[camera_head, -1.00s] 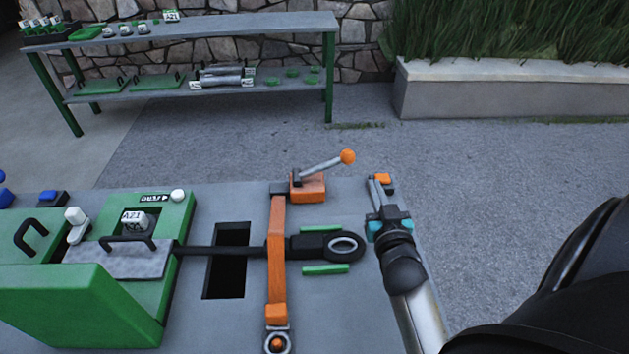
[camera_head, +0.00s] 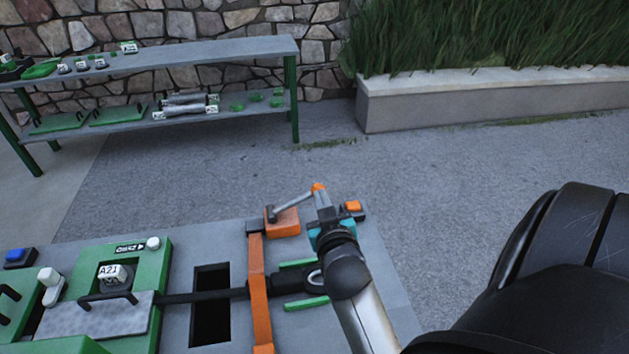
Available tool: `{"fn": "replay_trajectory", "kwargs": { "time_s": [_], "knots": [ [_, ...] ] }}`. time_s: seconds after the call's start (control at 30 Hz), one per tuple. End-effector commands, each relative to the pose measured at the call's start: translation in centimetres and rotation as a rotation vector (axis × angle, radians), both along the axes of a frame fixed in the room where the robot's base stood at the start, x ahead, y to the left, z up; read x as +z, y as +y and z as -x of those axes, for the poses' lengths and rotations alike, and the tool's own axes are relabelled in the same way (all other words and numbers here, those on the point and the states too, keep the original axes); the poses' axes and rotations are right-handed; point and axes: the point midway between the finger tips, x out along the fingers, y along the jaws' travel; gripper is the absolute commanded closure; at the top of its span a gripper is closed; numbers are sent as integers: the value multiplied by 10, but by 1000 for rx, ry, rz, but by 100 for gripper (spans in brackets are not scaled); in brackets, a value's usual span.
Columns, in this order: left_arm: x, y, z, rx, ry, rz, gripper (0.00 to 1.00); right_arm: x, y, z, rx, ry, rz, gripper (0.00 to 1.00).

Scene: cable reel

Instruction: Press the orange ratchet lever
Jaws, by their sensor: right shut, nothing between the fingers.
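The ratchet (camera_head: 282,222) is an orange block near the far edge of the bench. Its grey lever arm (camera_head: 293,205) rises to the right and ends in an orange ball knob (camera_head: 318,186). My right gripper (camera_head: 321,195) is shut and empty. Its fingertips overlap the knob in the head view and partly cover it; whether they touch it I cannot tell. An orange strap (camera_head: 259,295) runs from the ratchet across the black cable (camera_head: 205,295). My right gripper and forearm hide part of the cable's ring end. My left gripper is not in view.
A small orange block (camera_head: 353,207) sits at the bench's far right corner, close to my right gripper. A green fixture (camera_head: 165,262) with a white A21 tag (camera_head: 109,272) stands at left, beside a dark slot (camera_head: 211,325). A shelf (camera_head: 200,50) stands behind.

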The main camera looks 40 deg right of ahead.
Motion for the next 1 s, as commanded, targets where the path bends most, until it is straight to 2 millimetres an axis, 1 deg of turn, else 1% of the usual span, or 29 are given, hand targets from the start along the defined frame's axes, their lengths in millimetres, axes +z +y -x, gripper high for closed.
{"fn": "replay_trajectory", "kwargs": {
  "time_s": [0.23, 0.37, 0.47, 0.57, 0.8, 0.97, 1.0],
  "knots": [
    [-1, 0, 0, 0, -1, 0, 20, -1, 0, 0, 0, -1, -1, 100],
    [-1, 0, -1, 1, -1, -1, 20, -3, -3, -5, 0, -1, -1, 100],
    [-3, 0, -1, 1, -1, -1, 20, -4, -8, -14, 0, -2, 1, 100],
    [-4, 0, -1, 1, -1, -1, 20, -7, -17, -27, 0, -3, 1, 100],
    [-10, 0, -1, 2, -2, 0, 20, -16, -40, -65, -1, -2, 0, 100],
    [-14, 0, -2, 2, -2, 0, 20, -22, -53, -86, -1, -3, 0, 100],
    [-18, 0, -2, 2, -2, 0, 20, -32, -53, -84, -2, 2, -3, 100]
  ]
}}
